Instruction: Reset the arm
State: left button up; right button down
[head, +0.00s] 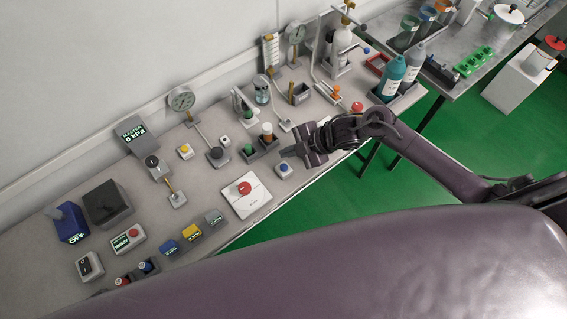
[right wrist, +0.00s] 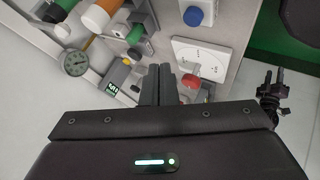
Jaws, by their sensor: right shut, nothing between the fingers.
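My right arm comes in from the right in the head view and reaches over the front part of the bench (head: 225,228). Its gripper (head: 288,152) points left, with a blue-topped button box (head: 284,170) close by. In the right wrist view the two dark fingers (right wrist: 160,84) lie side by side, shut, with nothing held. A white plate with a red knob (head: 246,196) is left of and nearer than the gripper; it also shows beyond the fingers in the right wrist view (right wrist: 200,55). My left gripper does not show in the head view.
Green and orange capped bottles (head: 266,133) stand behind the gripper. A gauge (head: 181,100), a kPa display (head: 131,133) and small testers (head: 190,232) fill the left. Green floor (head: 350,190) lies beyond the bench's front edge.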

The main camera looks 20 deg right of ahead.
jog(key=s+a+r+m+t+h, duration=0.1)
jog(key=a+r+m+t+h, duration=0.3)
jog(key=m, duration=0.3)
jog(key=s+d+r+m+g+h, duration=0.2)
jog(key=s+d+r+m+g, duration=0.15)
jog(key=s+m, duration=0.3)
jog(key=s+d+r+m+g+h, duration=0.2)
jog(key=s+d+r+m, duration=0.25)
jog(key=s+m, duration=0.2)
jog(key=s+d+f+b, duration=0.1)
jog(key=s+f+b, duration=0.2)
jog(key=f, duration=3.2)
jog(key=s+d+f+n+g+b, duration=0.1)
jog(key=s+d+f+g+b, duration=0.1)
jog(key=s+f, duration=1.6)
jog(key=shift+s+d, duration=0.25)
jog(key=shift+d, duration=0.45)
